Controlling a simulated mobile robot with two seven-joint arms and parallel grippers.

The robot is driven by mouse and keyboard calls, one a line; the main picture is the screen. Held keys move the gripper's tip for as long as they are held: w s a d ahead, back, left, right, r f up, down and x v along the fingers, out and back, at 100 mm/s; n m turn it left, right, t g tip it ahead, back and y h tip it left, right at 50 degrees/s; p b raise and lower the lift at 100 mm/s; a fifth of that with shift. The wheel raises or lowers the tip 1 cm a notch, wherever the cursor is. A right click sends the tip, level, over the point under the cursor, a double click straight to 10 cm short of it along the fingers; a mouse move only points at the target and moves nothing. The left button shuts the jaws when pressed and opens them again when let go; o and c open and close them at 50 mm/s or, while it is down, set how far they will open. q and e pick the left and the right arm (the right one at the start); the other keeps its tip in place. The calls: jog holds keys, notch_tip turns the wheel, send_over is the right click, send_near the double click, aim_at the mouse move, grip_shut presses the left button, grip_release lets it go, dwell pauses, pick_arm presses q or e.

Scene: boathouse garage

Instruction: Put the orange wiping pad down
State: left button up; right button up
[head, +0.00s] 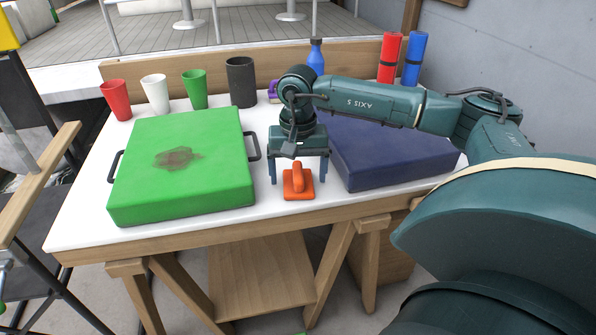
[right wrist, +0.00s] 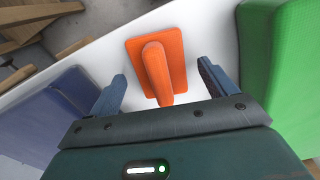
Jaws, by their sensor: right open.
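The orange wiping pad (head: 298,187) lies flat on the white table top (head: 268,215) near its front edge, between the green box and the dark blue box. Its handle points up. My right gripper (head: 300,180) is open just above and behind the pad, with one finger on each side of it. In the right wrist view the pad (right wrist: 158,62) sits between the spread fingers (right wrist: 160,90), with a gap on both sides. The green box (head: 185,165) has a dark brown stain (head: 178,158) on its top. My left gripper is not in view.
The dark blue box (head: 385,155) stands right of the pad. Red (head: 116,100), white (head: 155,97), green (head: 195,89) and dark grey (head: 241,82) cups line the back left. A blue bottle (head: 316,57) and red (head: 389,58) and blue (head: 414,60) cylinders stand behind my arm.

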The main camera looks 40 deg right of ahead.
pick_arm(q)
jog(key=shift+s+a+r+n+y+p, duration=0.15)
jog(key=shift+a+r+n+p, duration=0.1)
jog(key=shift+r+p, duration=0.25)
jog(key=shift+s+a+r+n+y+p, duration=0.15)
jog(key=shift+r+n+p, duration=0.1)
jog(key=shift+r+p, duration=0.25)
pick_arm(e)
notch_tip(320, 180, up, 13)
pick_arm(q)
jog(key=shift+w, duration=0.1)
pick_arm(e)
jog(key=c, duration=0.5)
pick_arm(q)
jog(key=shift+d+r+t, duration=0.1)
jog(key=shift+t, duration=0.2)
pick_arm(e)
grip_shut()
